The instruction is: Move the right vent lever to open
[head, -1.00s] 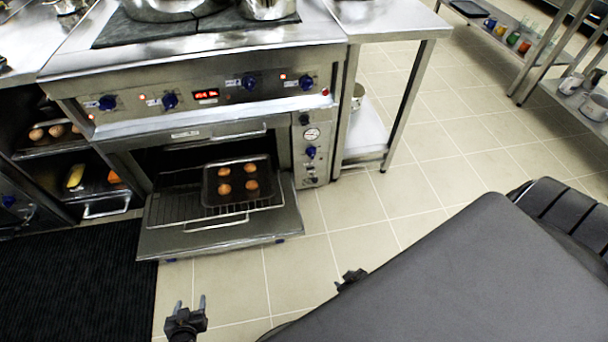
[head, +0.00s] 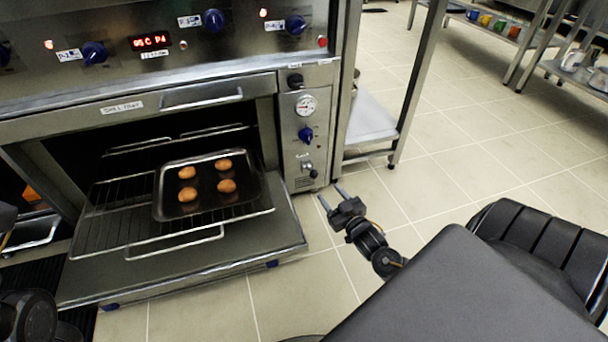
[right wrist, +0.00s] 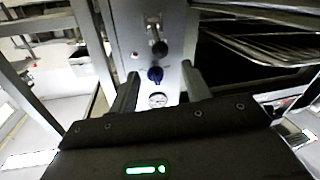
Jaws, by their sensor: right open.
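The lever (head: 309,168) on the panel right of the oven has a silver stem and a black knob. It sits below a blue knob (head: 305,134) and a round gauge (head: 306,105). In the right wrist view the panel appears upside down, with the lever (right wrist: 157,42) above the blue knob (right wrist: 155,74) in the picture. My right gripper (head: 331,194) is open and empty, its fingers pointing toward the panel, a little below and right of the lever in the head view. In the right wrist view the gripper (right wrist: 160,69) frames the blue knob, not touching it. The left gripper's fingers do not show.
The oven door (head: 200,262) is folded down and a rack with a tray (head: 207,205) of brown rolls juts out left of the panel. A steel table leg (head: 418,85) and lower shelf (head: 372,120) stand right of it.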

